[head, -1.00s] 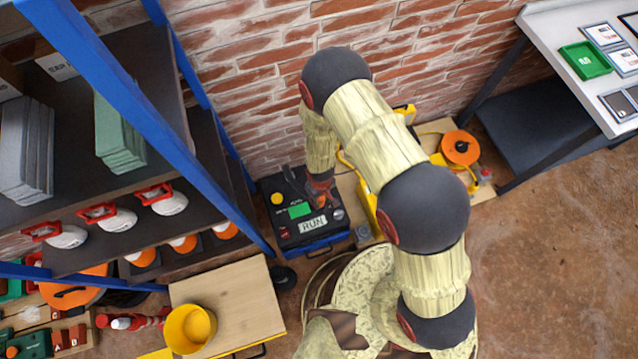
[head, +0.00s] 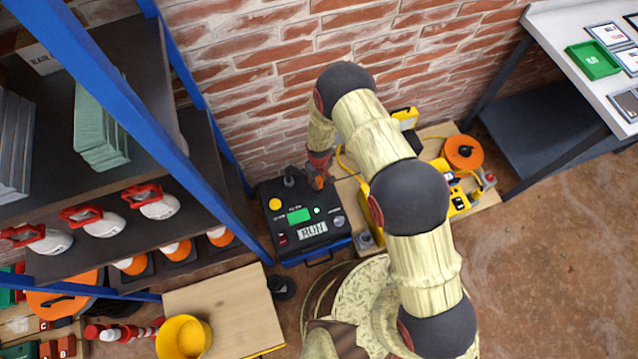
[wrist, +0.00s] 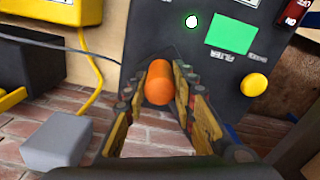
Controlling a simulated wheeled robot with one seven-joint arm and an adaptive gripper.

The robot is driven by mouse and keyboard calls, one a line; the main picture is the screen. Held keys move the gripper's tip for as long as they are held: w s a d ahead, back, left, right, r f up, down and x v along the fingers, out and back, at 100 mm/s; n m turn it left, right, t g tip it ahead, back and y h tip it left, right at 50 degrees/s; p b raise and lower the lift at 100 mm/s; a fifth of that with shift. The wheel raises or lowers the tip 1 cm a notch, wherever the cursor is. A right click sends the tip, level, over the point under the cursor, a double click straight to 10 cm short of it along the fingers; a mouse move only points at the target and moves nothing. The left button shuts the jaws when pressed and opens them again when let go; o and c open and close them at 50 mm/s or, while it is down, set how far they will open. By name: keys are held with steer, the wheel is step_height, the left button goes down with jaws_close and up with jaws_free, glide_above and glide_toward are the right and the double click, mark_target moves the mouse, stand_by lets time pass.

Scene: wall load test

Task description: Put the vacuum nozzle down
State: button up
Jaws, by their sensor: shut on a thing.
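My gripper (head: 318,182) is at the back right part of a black case (head: 291,251), close to the brick wall. The case has a green screen, a yellow button and a RUN label. In the wrist view my gripper (wrist: 158,95) has its two fingers on either side of an orange rounded piece (wrist: 158,80), seemingly the vacuum nozzle, and is shut on it. The black case (wrist: 203,72) is right behind the orange piece. I cannot tell whether they touch. The rest of the nozzle is hidden.
A blue-framed shelf (head: 200,170) with white and orange gear stands left of the case. A yellow bucket (head: 183,338) stands on a wooden top (head: 235,315) at front left. Right of the case are a yellow cabled unit and an orange reel (head: 463,153). A grey block (wrist: 58,145) shows in the wrist view.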

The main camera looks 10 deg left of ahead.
steer(key=shift+w+f+b, duration=0.2)
steer(key=shift+f+b, duration=0.3)
steer(key=shift+f, duration=0.45)
steer(key=shift+w+f+b, duration=0.2)
steer(key=shift+f+b, duration=0.25)
steer(key=shift+f, duration=0.45)
steer(key=shift+f, duration=0.2)
steer(key=o, duration=1.1)
steer(key=shift+r, duration=0.1)
